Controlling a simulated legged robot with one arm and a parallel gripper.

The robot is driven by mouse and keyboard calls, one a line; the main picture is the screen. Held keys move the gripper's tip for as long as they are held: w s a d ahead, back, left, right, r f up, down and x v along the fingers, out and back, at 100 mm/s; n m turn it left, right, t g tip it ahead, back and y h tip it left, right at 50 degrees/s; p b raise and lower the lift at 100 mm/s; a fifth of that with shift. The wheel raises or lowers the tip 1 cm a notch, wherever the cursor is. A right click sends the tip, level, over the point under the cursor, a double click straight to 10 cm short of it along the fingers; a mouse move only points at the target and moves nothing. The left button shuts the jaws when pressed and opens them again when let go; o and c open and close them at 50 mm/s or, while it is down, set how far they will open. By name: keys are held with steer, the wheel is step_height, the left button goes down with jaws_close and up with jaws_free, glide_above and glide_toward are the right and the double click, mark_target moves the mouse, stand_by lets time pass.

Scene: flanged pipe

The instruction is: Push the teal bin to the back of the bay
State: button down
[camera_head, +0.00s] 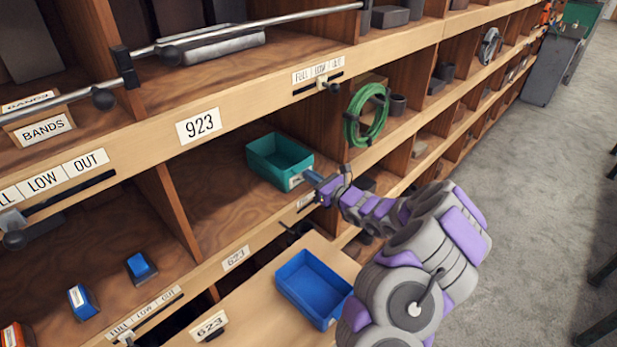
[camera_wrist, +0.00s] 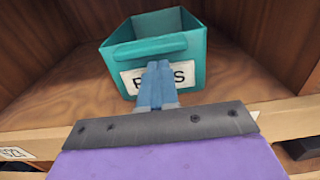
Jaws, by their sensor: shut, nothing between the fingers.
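The teal bin (camera_head: 279,160) sits inside the wooden bay (camera_head: 225,185) marked 923, toward its right side. It is open-topped and appears empty. My gripper (camera_head: 308,174) is shut, with its tips at the bin's front face. In the wrist view, the teal bin (camera_wrist: 155,55) stands upright with bare wood behind and beside it. The closed blue fingers (camera_wrist: 157,80) of my gripper overlap the white label (camera_wrist: 135,80) on its front and hide its middle letters. Whether the fingertips touch the label I cannot tell.
A blue bin (camera_head: 312,288) stands on a pulled-out drawer board (camera_head: 255,300) below the bay. A green hose coil (camera_head: 367,115) hangs right of the bay. A metal rail (camera_head: 270,25) runs along the shelf above. Wooden dividers (camera_head: 180,215) bound the bay.

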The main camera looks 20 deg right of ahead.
mark_target(299, 168)
steer(key=shift+w+a, duration=0.2)
steer(key=shift+w, duration=0.35)
steer(key=shift+w+a, duration=0.2)
steer(key=shift+w, duration=0.05)
steer(key=shift+x, duration=1.9)
steer(key=shift+d, duration=0.15)
